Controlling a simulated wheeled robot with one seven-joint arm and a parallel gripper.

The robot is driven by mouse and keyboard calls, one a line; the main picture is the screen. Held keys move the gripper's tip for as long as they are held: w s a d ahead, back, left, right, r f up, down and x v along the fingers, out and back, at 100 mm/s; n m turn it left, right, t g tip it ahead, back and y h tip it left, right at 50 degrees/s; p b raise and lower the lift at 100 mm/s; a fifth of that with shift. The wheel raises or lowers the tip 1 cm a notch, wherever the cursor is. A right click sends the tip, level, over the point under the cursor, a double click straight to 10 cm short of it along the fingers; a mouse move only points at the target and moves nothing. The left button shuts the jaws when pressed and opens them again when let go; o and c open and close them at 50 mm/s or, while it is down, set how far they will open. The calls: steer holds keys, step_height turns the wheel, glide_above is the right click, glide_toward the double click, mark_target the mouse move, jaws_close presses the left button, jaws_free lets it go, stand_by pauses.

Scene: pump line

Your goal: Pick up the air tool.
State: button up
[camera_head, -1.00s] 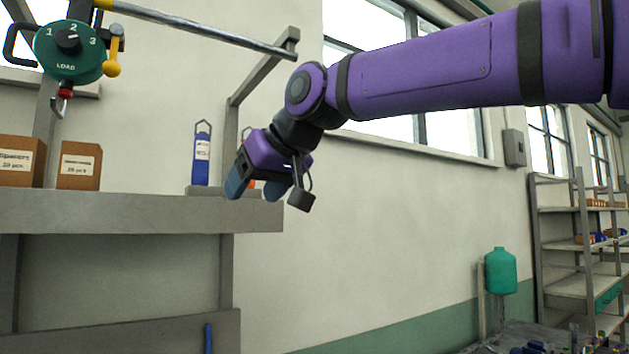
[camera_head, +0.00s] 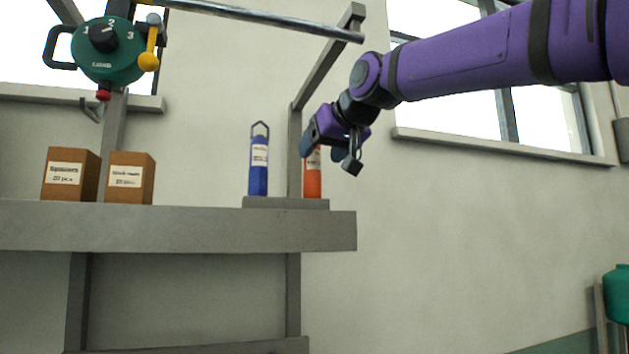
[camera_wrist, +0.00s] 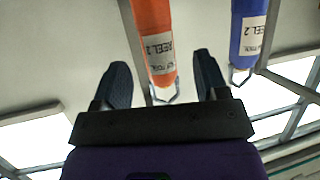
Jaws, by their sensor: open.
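My gripper (camera_head: 308,142) is open in front of the orange one. In the wrist view, the picture is upside down; the orange cylinder (camera_wrist: 155,30), labelled "REEL 2", shows between the open fingers (camera_wrist: 163,82), and the blue one (camera_wrist: 247,35) is right of it. Contact is not visible.
Two brown cartons (camera_head: 132,178) stand on the grey bench (camera_head: 180,228). A grey post rises behind the cylinders.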

mark_target(317, 160)
steer(key=x, duration=0.5)
steer(key=shift+d+f, duration=0.1)
steer(key=shift+f, duration=0.2)
steer(key=shift+r, duration=0.1)
jaws_close()
